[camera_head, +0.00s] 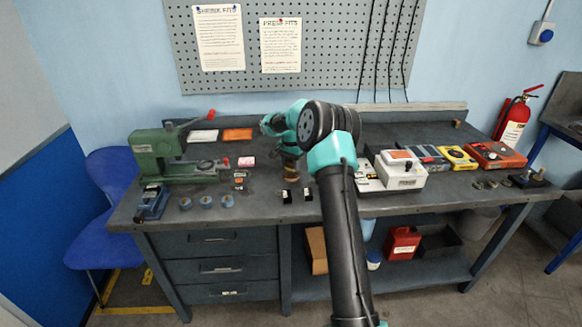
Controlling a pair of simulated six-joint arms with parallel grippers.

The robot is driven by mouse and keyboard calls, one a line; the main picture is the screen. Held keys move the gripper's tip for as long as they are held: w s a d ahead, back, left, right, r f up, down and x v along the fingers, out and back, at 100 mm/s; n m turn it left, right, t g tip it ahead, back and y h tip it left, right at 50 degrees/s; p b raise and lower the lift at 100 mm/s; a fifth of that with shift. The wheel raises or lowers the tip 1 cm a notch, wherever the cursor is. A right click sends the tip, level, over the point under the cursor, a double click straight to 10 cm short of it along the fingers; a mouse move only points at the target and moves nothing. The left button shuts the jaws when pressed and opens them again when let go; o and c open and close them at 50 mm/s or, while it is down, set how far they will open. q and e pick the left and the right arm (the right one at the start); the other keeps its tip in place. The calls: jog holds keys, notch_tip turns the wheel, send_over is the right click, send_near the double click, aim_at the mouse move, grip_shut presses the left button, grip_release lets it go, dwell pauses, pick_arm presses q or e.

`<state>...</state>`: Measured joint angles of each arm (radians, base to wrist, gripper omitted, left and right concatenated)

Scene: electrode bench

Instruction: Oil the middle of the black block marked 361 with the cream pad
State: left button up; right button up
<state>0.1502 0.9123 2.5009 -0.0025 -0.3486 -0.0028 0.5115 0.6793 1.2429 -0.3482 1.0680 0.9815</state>
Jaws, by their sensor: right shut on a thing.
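My right gripper (291,160) hangs over the middle of the bench, pointing down, shut on a small tan-brown piece (291,177). I take this piece for the cream pad, though it is small and partly hidden by the gripper. Two small black blocks with white labels stand just in front of it, one on the left (286,197) and one on the right (308,195). The labels are too small to read, so I cannot tell which is 361. My left gripper is not in view.
A green press (158,152) with a red-tipped lever stands on the bench (262,208) at left. Several blue-grey round pieces (206,201) lie in front of it. A white box (402,176) and yellow (456,158) and red (495,155) instruments stand at right.

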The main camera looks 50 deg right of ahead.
aim_at(291, 161)
jog(key=shift+r, duration=2.5)
